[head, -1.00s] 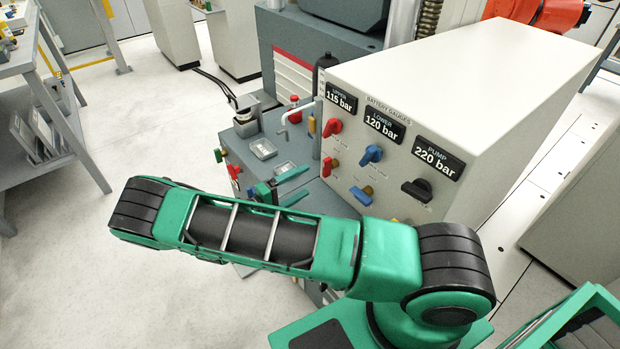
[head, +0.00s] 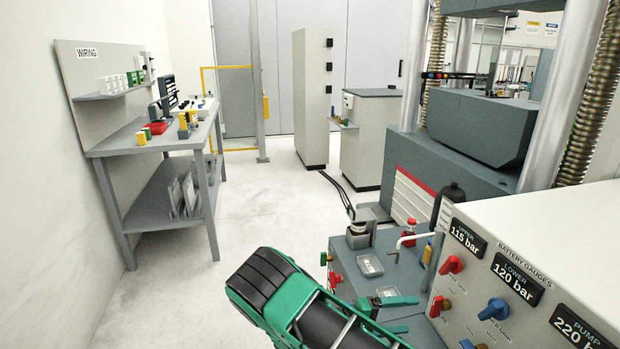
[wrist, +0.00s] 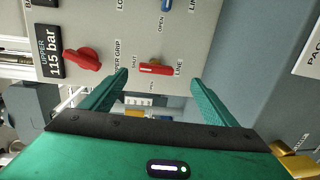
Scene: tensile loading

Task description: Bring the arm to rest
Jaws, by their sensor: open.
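My gripper (head: 405,314) is open and empty, low in the head view, in front of the white gauge panel. Its two green fingers point at the panel; they also show in the wrist view (wrist: 160,79). A small red lever valve (wrist: 156,68) marked LINE lies between the fingertips in the picture, with no visible contact. It also shows in the head view (head: 437,306), just right of the fingers. My green arm is bent, its elbow at the lower middle of the head view.
The gauge panel has a red knob (head: 452,265) and a blue knob (head: 493,309) near my gripper. A grey bench top with a small tray (head: 369,265), a red-topped part (head: 409,232) and a bent white handle lies behind it. Open floor (head: 250,225) stretches left to the wiring table (head: 165,143).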

